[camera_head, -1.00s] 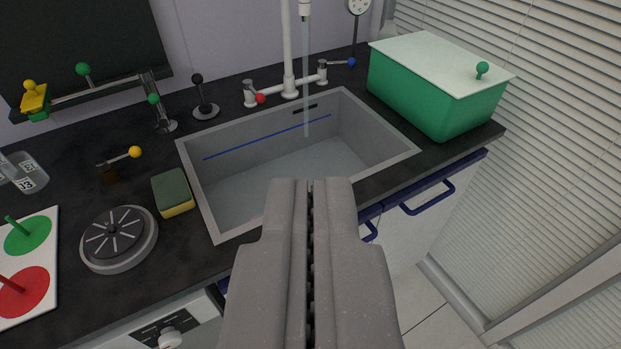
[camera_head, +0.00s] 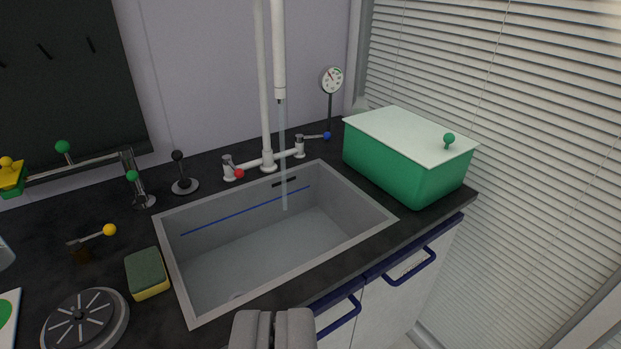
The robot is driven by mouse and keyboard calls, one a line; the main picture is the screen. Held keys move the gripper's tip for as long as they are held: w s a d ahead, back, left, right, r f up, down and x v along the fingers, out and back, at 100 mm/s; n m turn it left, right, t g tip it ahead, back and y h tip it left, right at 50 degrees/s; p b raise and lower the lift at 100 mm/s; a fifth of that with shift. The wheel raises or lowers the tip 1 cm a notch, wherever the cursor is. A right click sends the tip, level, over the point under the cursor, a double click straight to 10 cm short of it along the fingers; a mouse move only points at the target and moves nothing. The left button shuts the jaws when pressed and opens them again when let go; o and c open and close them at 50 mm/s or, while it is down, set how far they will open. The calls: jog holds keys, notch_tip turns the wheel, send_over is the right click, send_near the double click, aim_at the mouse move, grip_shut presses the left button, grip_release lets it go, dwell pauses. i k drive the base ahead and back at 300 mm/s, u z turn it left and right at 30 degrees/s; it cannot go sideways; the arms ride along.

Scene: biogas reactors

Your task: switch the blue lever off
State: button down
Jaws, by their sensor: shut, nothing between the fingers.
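The blue lever (camera_head: 326,136) is a small blue ball on a thin metal rod at the right end of the white tap (camera_head: 267,160). It points to the right, near the green box. Water (camera_head: 283,150) runs from the spout down into the sink. A red-knobbed lever (camera_head: 238,173) sits at the tap's left end. My gripper (camera_head: 273,318) is at the bottom of the view, shut and empty. It is in front of the sink's near edge, well apart from the blue lever.
The grey sink (camera_head: 350,246) lies between my gripper and the tap. A green box (camera_head: 400,172) with a white lid stands close to the right of the blue lever. A gauge (camera_head: 331,82) on a pole rises behind the lever. A sponge (camera_head: 147,272) lies left of the sink.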

aim_at(299, 138)
jog(key=z, duration=0.05)
jog(key=k, duration=0.65)
jog(key=z, duration=0.65)
jog(key=i, duration=1.55)
jog(key=u, duration=0.3)
jog(key=i, duration=0.75)
jog(key=u, duration=0.65)
